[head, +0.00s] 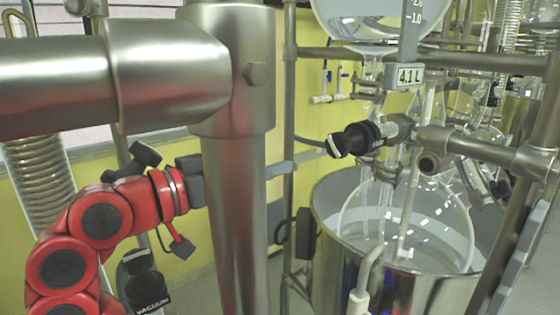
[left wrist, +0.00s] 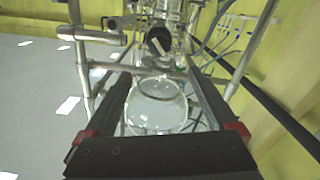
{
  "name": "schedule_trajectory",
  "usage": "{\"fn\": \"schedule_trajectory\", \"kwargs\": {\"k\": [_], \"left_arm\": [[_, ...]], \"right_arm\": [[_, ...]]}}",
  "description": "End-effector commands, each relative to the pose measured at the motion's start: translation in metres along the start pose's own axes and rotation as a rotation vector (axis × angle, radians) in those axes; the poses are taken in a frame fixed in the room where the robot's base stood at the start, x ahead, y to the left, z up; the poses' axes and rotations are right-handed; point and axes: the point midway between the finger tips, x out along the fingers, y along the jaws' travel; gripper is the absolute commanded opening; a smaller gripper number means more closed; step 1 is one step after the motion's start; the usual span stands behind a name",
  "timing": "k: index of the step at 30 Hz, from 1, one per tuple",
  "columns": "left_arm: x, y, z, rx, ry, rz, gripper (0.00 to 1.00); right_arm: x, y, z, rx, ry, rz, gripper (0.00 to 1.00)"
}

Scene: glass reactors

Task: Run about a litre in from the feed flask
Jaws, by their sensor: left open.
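The feed flask (head: 365,18) is a clear glass vessel with volume marks, cut off by the top edge of the head view. A display (head: 405,76) below it reads 4.1 L. Under that is a black valve knob (head: 350,140) with a white lever; a dark knob with a pale lever also shows in the left wrist view (left wrist: 158,40). A round glass vessel (head: 410,220) sits in a steel bath. My left gripper (head: 283,190) is partly hidden behind a thick steel post, left of the knob and apart from it. Its fingers (left wrist: 160,62) are spread and empty. My right gripper is out of view.
The thick steel post (head: 235,215) and its crossbar (head: 70,80) fill the left foreground. The steel bath (head: 325,200) stands at right, with clamps and rods above it. A black part labelled VACUUM (head: 150,302) is at bottom left. A coiled glass condenser (head: 40,180) stands behind my red arm.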

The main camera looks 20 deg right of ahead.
Motion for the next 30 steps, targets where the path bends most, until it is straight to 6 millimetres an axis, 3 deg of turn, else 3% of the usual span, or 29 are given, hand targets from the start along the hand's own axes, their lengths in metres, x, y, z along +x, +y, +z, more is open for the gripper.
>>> {"fn": "schedule_trajectory", "kwargs": {"k": [10,23,30], "left_arm": [[0.003,-0.013,0.003,0.182,0.014,-0.023,0.92],[-0.007,0.000,0.004,0.300,0.000,0.001,0.92],[0.016,0.003,0.002,0.299,-0.003,0.006,0.92]], "right_arm": [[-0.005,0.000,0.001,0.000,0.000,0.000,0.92],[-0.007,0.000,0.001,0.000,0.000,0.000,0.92],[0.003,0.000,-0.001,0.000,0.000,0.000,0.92]]}}
